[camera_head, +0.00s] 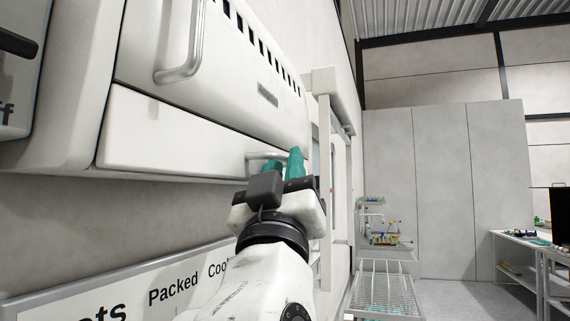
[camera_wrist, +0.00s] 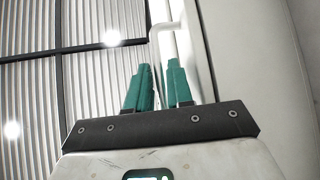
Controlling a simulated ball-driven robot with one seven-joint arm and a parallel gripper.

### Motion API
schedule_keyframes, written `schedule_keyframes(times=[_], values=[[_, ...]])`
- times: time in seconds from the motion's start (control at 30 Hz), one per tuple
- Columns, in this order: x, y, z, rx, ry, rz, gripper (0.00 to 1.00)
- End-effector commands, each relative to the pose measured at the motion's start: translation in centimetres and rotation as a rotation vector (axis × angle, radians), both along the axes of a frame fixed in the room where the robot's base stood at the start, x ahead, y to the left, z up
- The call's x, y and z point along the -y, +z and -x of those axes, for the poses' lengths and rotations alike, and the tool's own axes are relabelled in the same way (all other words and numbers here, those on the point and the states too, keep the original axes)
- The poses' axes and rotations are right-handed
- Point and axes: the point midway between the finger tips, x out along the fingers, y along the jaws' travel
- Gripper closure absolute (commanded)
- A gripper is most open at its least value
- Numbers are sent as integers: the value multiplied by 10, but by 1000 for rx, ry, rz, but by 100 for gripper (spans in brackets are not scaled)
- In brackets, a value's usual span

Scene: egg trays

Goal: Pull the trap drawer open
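The trap drawer (camera_head: 170,133) is the long white lower front of the white machine in the head view. No gap shows along its visible edges. Its pale bar handle (camera_head: 256,156) is at the right end, partly hidden behind my fingers. My gripper (camera_head: 284,160) has two teal fingers at this handle. In the wrist view, the handle (camera_wrist: 165,29) rises beyond the teal fingertips of my gripper (camera_wrist: 159,68). A pale strip shows in the narrow gap between the fingers. Whether they press on the handle or only stand around it cannot be told.
A second bar handle (camera_head: 181,45) sits on the larger white panel above the drawer. A lettered sign panel (camera_head: 130,290) runs below. A wire rack (camera_head: 385,285) stands beyond my arm. A table (camera_head: 522,250) is at the far right, with open floor before it.

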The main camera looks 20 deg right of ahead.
Motion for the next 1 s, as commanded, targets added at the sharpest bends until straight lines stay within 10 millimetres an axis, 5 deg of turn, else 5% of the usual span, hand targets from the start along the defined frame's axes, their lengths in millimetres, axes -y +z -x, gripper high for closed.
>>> schedule_keyframes(times=[0.13, 0.33, 0.83, 1.0], values=[[0, 0, 0, 0, 0, 0, 81], [0, 0, 0, 0, 0, 0, 100], [0, 0, 1, -1, 0, -1, 100], [17, 1, 16, 1, -2, -3, 100]])
